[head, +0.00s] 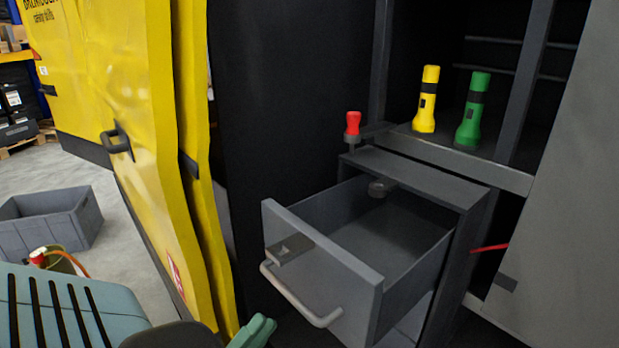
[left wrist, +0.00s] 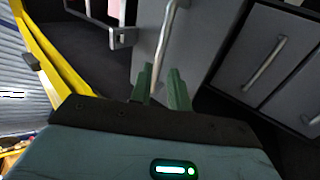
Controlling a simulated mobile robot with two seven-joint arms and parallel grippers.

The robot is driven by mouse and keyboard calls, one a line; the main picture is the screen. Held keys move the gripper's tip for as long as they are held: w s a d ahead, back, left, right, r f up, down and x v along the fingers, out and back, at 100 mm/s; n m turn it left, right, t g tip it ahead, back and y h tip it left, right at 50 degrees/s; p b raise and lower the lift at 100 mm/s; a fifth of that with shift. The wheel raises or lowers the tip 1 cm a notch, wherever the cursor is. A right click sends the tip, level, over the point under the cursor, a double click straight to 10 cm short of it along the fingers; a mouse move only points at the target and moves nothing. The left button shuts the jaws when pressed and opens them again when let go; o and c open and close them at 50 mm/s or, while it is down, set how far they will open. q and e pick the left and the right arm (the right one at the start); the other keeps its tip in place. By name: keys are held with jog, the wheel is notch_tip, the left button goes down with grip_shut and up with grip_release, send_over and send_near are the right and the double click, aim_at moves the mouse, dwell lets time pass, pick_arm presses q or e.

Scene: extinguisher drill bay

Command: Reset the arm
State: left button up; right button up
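My left gripper (head: 254,333) has green fingers and is at the bottom of the head view, lower left of the open drawer's front. In the left wrist view the fingers of my left gripper (left wrist: 162,90) stand apart with a gap between them. The grey drawer (head: 325,262) is pulled out and looks empty apart from a small round grey piece at its back. Its handle (head: 299,297) is in front of and apart from my fingers. The handle also shows beyond the fingertips in the left wrist view (left wrist: 163,35). My right gripper is not in view.
A yellow flashlight (head: 426,100) and a green flashlight (head: 472,112) stand upright on a shelf. A red-topped object (head: 352,127) stands left of them. Yellow door panels (head: 150,150) rise close on the left. A grey crate (head: 55,222) sits on the floor.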

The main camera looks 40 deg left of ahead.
pick_arm(q)
jog(key=shift+d+f, duration=0.1)
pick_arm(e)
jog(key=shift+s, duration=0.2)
pick_arm(q)
jog(key=s+d+f+m+g+p, duration=0.1)
jog(key=s+d+f+m+g, duration=0.2)
jog(key=f, duration=0.6)
jog(key=s+d+f+m+g+p, duration=0.2)
jog(key=s+d+f+m+g, duration=0.2)
jog(key=f+m+g, duration=0.3)
jog(key=s+d+f+m+g+p, duration=0.2)
jog(key=s+d+f+m+g, duration=0.2)
jog(key=f+m, duration=0.5)
jog(key=shift+d+f+g, duration=0.3)
jog(key=shift+f+g, duration=0.55)
jog(key=shift+g, duration=0.15)
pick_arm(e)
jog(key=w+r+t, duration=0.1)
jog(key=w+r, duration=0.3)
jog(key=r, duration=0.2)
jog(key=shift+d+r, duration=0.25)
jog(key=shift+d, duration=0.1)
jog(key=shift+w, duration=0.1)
